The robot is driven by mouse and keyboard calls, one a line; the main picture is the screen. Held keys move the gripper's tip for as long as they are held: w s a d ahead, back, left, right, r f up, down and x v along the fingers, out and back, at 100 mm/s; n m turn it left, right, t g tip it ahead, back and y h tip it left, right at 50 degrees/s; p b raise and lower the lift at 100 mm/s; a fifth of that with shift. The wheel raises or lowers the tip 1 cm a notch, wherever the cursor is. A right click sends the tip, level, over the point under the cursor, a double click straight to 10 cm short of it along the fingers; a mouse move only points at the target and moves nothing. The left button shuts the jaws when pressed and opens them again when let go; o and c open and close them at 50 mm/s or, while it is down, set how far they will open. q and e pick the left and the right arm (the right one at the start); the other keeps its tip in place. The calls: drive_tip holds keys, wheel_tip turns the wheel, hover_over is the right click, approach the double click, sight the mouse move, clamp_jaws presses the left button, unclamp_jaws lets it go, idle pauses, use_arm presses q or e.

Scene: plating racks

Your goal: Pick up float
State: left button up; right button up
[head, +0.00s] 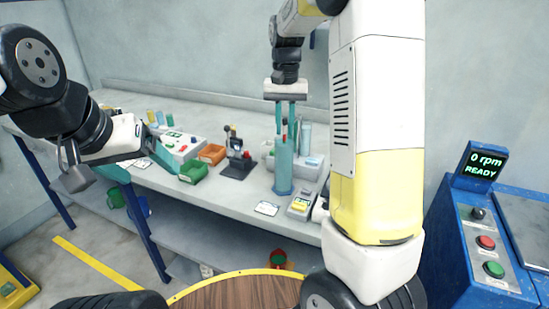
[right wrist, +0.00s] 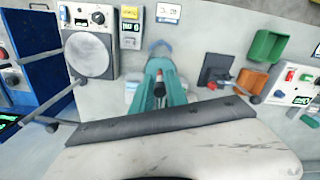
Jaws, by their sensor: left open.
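A thin upright stem with a red tip, which looks like the float (head: 285,131), stands at the top of a teal cylinder (head: 284,172) on the bench. My right gripper (head: 285,138) points straight down over the cylinder, with its teal fingers on either side of the stem. The red-tipped stem also shows between the fingers in the right wrist view (right wrist: 159,88). I cannot tell whether the fingers touch it. The float's lower part is hidden. My left gripper (head: 140,166) is open and empty at the left, above the bench's front edge.
On the bench are a green bin (head: 193,173), an orange bin (head: 212,154), a dark stand (head: 238,160), a small meter (head: 302,204) and a white card (head: 266,208). A blue console (head: 488,235) reading "0 rpm READY" stands at the right. A round wooden top (head: 235,293) is in front.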

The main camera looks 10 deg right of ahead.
drive_tip(key=shift+f, duration=1.4)
clamp_jaws()
